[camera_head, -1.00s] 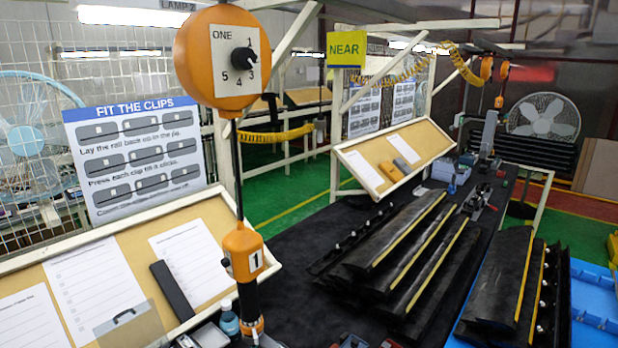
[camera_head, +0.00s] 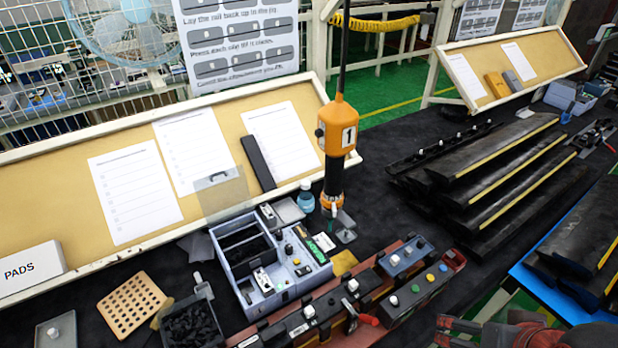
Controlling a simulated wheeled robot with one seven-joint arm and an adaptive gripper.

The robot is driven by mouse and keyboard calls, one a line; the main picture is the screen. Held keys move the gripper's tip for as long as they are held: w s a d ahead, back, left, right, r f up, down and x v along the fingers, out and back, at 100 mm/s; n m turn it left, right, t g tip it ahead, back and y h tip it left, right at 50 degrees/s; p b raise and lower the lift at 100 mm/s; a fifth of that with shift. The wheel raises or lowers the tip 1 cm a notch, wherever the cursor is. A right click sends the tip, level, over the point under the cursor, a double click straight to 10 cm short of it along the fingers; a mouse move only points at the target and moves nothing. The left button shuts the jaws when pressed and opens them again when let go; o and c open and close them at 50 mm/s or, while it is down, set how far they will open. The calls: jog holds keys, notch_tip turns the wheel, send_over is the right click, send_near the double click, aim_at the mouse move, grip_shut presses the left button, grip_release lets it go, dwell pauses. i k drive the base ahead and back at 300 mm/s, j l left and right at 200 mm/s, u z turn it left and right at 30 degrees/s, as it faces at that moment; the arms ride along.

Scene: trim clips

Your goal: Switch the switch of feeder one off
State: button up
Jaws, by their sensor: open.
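An orange hanging tool (camera_head: 337,130) marked "1" hangs upright above the bench. A grey compartment unit (camera_head: 285,297) stands below it, with dark parts inside and small controls on its right side. My gripper (camera_head: 446,331), dark red and grey, shows at the bottom edge, cut off by the frame. It is open and apart from the compartment unit.
A rail jig (camera_head: 372,328) with knobs and a red-handled clamp (camera_head: 362,318) lies in front. Dark trim rails (camera_head: 490,185) are stacked at right, near a blue tray (camera_head: 562,302). A perforated board (camera_head: 131,304) and clip bin (camera_head: 192,325) are at left. Dark mat is clear at centre right.

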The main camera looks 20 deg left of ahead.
aim_at(303, 272)
jog(key=u, duration=1.45)
